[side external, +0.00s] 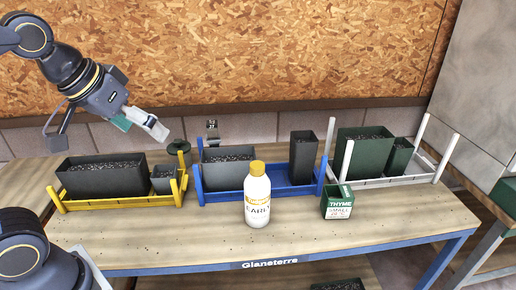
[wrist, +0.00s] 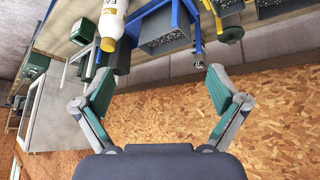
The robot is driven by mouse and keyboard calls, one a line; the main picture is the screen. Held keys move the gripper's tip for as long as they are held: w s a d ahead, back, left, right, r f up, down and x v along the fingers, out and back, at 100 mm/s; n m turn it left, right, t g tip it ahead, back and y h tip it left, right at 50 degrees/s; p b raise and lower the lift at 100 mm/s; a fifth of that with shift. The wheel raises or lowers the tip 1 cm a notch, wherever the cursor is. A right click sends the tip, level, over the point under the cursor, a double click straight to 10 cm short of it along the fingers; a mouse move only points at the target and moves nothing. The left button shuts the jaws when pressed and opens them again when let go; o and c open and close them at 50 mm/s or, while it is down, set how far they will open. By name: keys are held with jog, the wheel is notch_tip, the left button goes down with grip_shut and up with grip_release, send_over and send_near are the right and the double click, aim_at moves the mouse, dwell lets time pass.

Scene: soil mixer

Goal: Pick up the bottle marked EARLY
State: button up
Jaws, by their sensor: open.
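The bottle marked EARLY (side external: 257,196) is white with a yellow cap and a white-and-yellow label. It stands upright on the wooden bench in front of the blue rack; the last letter of its label is hard to read. In the wrist view the bottle (wrist: 113,22) shows at the top, left of centre, cap toward me. My gripper (side external: 158,132) is up and to the left in the side view, above the yellow rack and well apart from the bottle. In the wrist view my gripper (wrist: 158,82) has its two fingers spread wide with nothing between them.
A green THYME box (side external: 338,203) stands right of the bottle. Behind are a yellow rack (side external: 120,203), a blue rack (side external: 215,196) and a white rack (side external: 375,182), holding soil-filled pots. The bench front (side external: 160,248) is clear left of the bottle. A chipboard wall (side external: 250,50) rises behind.

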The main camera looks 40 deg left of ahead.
jog(key=w+d+r, duration=0.1)
jog(key=w+d, duration=0.2)
jog(key=w, duration=0.5)
jog(key=m+g, duration=0.2)
send_near(251, 168)
jog(key=x, duration=1)
jog(key=shift+s+d+x, duration=0.1)
jog(key=shift+x, duration=0.95)
jog(key=shift+s+d+x, duration=0.1)
jog(key=shift+d+x, duration=0.05)
jog(key=shift+x, duration=0.9)
jog(key=shift+s+d+x, duration=0.1)
jog(key=shift+x, duration=0.95)
jog(key=shift+s+f, duration=0.1)
jog(key=shift+f, duration=0.05)
jog(key=shift+c, duration=0.3)
jog(key=c, duration=1.7)
